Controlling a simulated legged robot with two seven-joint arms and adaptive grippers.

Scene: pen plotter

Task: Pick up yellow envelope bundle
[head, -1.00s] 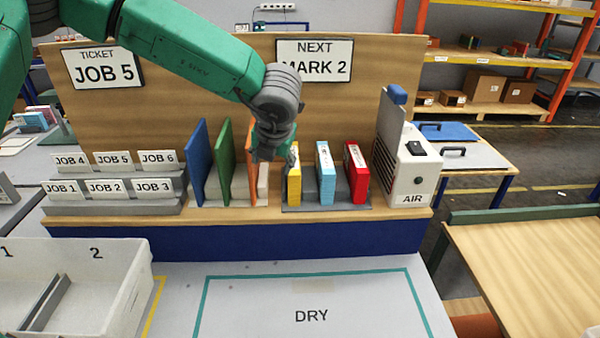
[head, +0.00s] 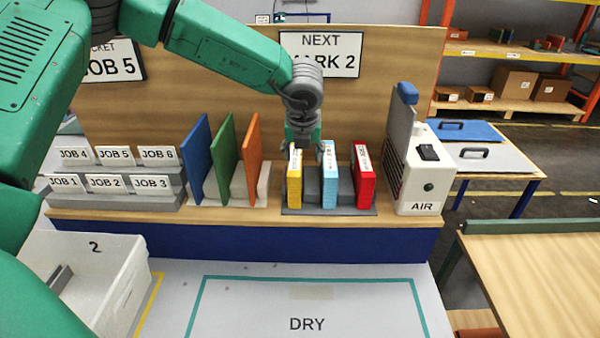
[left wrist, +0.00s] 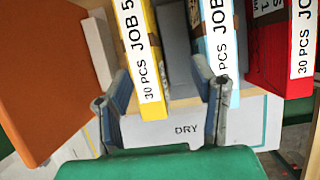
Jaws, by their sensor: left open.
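The yellow envelope bundle (head: 294,182) stands upright in a grey rack on the wooden shelf, left of a light blue bundle (head: 329,178) and a red bundle (head: 362,177). My left gripper (head: 305,152) is above the rack, over the yellow and blue bundles. In the left wrist view, the open fingers (left wrist: 165,95) frame the lower end of the yellow bundle (left wrist: 147,60), which lies nearer the left finger; the right finger overlaps the blue bundle (left wrist: 220,45). I cannot tell whether the fingers touch either bundle. My right gripper is not in view.
Blue, green and orange dividers (head: 249,160) stand left of the rack. The white AIR unit (head: 423,175) stands to its right. A wooden back panel (head: 220,90) rises behind. The marked DRY area (head: 306,300) in front is clear. A white bin (head: 110,262) is at the left.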

